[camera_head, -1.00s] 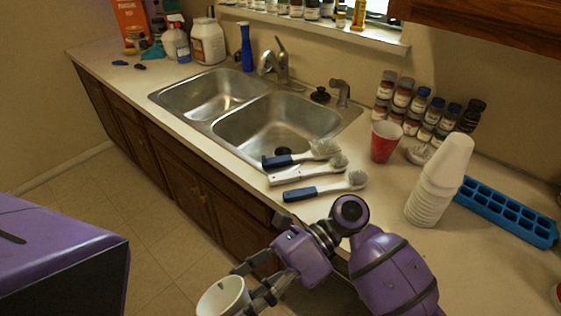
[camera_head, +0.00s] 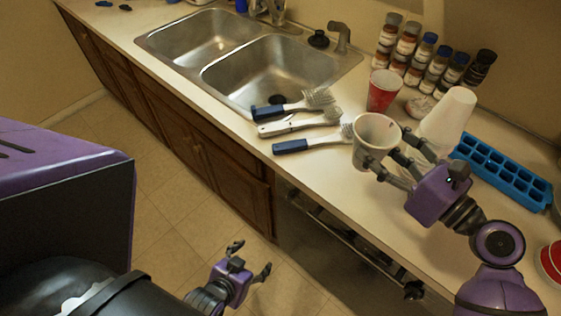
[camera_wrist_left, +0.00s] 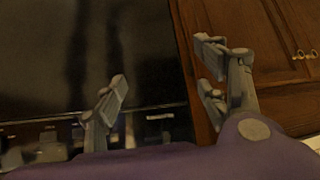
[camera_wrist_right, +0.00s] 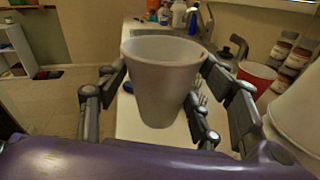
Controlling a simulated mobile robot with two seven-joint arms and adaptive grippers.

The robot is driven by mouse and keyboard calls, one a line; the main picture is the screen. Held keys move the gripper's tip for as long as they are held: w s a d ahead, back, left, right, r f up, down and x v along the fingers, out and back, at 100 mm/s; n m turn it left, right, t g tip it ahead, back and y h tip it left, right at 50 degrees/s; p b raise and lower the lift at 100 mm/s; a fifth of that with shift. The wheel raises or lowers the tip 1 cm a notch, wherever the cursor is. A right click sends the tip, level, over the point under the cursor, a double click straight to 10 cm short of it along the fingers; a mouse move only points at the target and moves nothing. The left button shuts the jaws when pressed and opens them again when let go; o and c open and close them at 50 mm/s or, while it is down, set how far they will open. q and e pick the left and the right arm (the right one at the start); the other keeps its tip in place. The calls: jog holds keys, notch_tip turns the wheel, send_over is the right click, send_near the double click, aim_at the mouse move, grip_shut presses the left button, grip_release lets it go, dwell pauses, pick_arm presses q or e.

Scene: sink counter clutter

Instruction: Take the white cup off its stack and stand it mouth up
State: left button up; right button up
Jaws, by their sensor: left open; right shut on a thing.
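The white cup (camera_head: 362,152) is in my right gripper (camera_head: 388,150), which is shut on its side. The cup is mouth up, close to the counter's front edge beside the brush heads; I cannot tell whether its base touches the counter. In the right wrist view the cup (camera_wrist_right: 163,85) sits between the fingers of my right gripper (camera_wrist_right: 160,100), wide rim at the top. The stack of upturned white cups (camera_head: 447,115) stands behind my right gripper, which hides its lower part. My left gripper (camera_head: 251,259) is open and empty, low in front of the cabinets; its spread fingers (camera_wrist_left: 165,85) show in the left wrist view.
A red cup (camera_head: 383,91) stands just behind the white cup. Three brushes (camera_head: 297,125) lie left of it, by the sink (camera_head: 270,75). A blue ice tray (camera_head: 505,172) and several spice bottles (camera_head: 428,60) stand beyond. The counter's front strip is narrow here.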

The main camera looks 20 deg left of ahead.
jog(key=shift+s+f, duration=0.15)
jog(key=shift+f, duration=0.2)
notch_tip(320, 180, down, 3)
notch_tip(320, 180, down, 4)
jog(key=b, duration=0.3)
jog(key=shift+f, duration=0.25)
jog(key=shift+f+b, duration=0.35)
jog(key=shift+b, duration=0.05)
pick_arm(q)
jog(key=shift+g, duration=0.3)
jog(key=s+f, duration=0.1)
jog(key=f, duration=0.1)
jog(key=s+a+f, duration=0.1)
jog(key=s+f, duration=0.1)
jog(key=shift+s+a, duration=0.1)
jog(key=shift+a, duration=0.05)
jog(key=shift+w+r, duration=0.2)
jog(key=shift+s+a+f, duration=0.1)
jog(key=shift+s+f, duration=0.05)
